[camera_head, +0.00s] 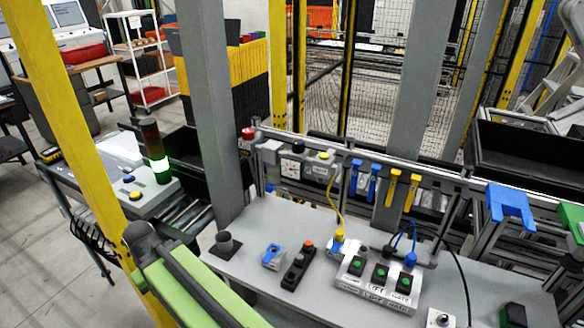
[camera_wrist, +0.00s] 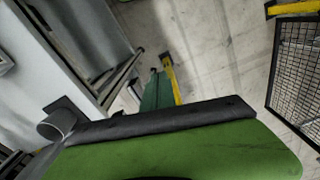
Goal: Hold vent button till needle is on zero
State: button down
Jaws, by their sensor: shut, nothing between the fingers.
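A small grey panel hangs on the rail behind the white bench in the head view. It carries a white dial gauge (camera_head: 291,168); its needle is too small to read. A black knob (camera_head: 298,147) and a yellow button (camera_head: 323,155) sit on top of the panel's boxes. I cannot tell which control is the vent button. My gripper (camera_wrist: 160,121) fills the lower part of the wrist view, green with a dark front edge, shut and empty. In the head view my green arm crosses the lower left, well apart from the gauge panel.
The bench (camera_head: 260,225) holds a dark grey cup-shaped fixture (camera_head: 225,243), a blue-topped block (camera_head: 273,257), a black button box (camera_head: 298,268) and a white box with green buttons (camera_head: 379,273). Grey posts, a yellow post (camera_head: 70,100) and hanging blue and yellow clips stand around.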

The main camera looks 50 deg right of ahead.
dwell(0.4)
jog(key=d+r+n+t+y+p, duration=0.1)
jog(key=d+r+t+y+p, duration=0.2)
jog(key=d+r+p, duration=0.55)
jog(key=d+r+t+y+p, duration=0.35)
jog(key=d+r, duration=0.65)
jog(key=d, duration=0.8)
jog(key=s+d+r+t+h+p, duration=0.1)
jog(key=s+d+r, duration=0.3)
jog(key=d, duration=0.4)
jog(key=s+d+r+t+p, duration=0.3)
jog(key=s+d+r+t, duration=0.1)
jog(key=d+r, duration=0.3)
jog(key=s+d+r+n+t+h+p, duration=0.1)
jog(key=s+d+r+t+p, duration=0.1)
jog(key=s+d+r, duration=0.3)
jog(key=d+r, duration=0.1)
jog(key=d, duration=0.2)
jog(key=shift+s+d+r+t+h+p, duration=0.2)
jog(key=shift+s+d+t+h+p, duration=0.05)
jog(key=shift+d+t+h+p, duration=0.15)
